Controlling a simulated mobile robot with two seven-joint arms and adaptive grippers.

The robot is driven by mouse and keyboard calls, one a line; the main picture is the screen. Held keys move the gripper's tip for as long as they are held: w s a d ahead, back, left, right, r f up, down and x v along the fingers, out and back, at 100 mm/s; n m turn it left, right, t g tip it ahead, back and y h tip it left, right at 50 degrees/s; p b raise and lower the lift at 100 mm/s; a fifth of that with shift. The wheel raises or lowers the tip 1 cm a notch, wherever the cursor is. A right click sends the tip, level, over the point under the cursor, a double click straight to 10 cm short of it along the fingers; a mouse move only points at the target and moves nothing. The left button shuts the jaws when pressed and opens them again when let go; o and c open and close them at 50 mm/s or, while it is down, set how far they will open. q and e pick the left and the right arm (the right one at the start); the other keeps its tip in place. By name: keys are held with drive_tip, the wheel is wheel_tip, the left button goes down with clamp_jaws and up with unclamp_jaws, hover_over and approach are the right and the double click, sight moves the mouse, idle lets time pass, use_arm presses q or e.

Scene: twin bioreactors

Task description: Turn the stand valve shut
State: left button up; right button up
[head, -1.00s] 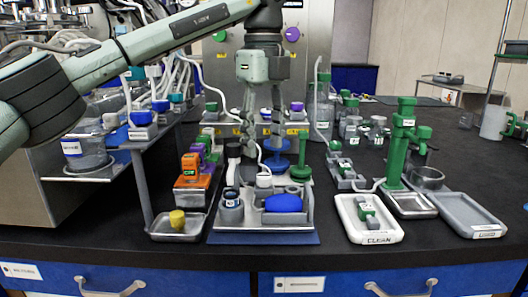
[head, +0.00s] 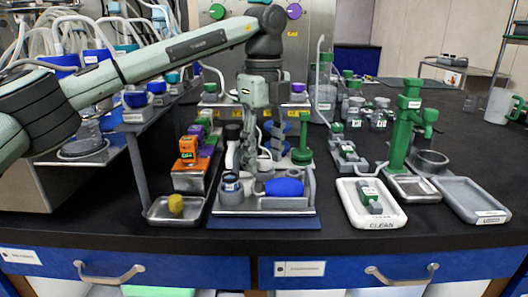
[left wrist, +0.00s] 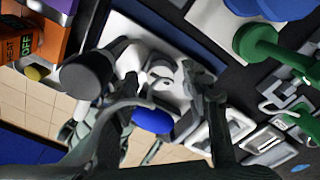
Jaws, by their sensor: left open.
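My left gripper (head: 264,168) points down over the grey stand (head: 262,209) at the front middle of the bench. It is open, and its fingers are apart around a small white fitting. That fitting (left wrist: 160,75) shows between the fingers in the left wrist view; contact cannot be told. A blue oval piece (head: 284,187) lies on the stand, close in front of the fingers. The stand valve's handle position is not clear, as the fingers partly cover that area. My right gripper is not in view.
An orange block (head: 188,149) and a metal tray with a yellow piece (head: 176,204) stand left of the stand. A green post (head: 405,125), a white tray (head: 390,217) and a grey tray (head: 470,202) are at right.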

use_arm(q)
clamp_jaws()
